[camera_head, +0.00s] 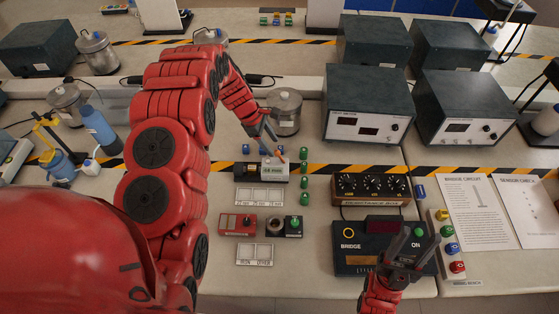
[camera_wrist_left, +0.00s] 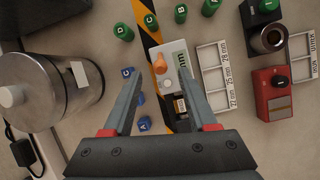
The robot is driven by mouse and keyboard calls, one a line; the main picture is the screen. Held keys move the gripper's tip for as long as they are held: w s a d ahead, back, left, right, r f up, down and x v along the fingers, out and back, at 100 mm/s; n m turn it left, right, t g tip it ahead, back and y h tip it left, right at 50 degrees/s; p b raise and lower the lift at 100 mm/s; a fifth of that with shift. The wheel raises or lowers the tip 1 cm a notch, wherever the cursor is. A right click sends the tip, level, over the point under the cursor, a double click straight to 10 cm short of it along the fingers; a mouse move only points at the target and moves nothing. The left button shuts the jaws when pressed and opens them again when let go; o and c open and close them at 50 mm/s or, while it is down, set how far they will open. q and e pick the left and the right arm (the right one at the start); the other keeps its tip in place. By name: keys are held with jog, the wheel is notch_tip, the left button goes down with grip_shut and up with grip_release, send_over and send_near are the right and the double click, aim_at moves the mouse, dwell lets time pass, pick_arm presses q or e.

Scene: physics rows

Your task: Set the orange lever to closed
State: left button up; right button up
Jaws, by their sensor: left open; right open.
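The orange lever (camera_wrist_left: 160,66) is a small orange piece on the end of a grey and black device (camera_wrist_left: 180,75) in the left wrist view. In the head view the lever (camera_head: 280,151) stands at the back of the same device (camera_head: 272,169), partly beside my gripper. My left gripper (camera_head: 268,139) is open and empty, just behind and above the device. In the left wrist view the lever shows between its two fingers (camera_wrist_left: 160,72); I cannot tell if they touch it. My right gripper (camera_head: 408,243) is open above the black BRIDGE box (camera_head: 350,258).
Green cylinders (camera_head: 304,168) stand right of the device, and blue ones (camera_wrist_left: 144,123) lie near the left fingers. A metal canister (camera_head: 285,112) stands close behind.

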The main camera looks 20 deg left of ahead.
aim_at(276, 151)
pick_arm(q)
jog(key=p+x, duration=0.1)
jog(key=x, duration=0.4)
jog(key=shift+p+x, duration=0.55)
jog(key=shift+x, duration=0.6)
grip_shut()
dwell(0.5)
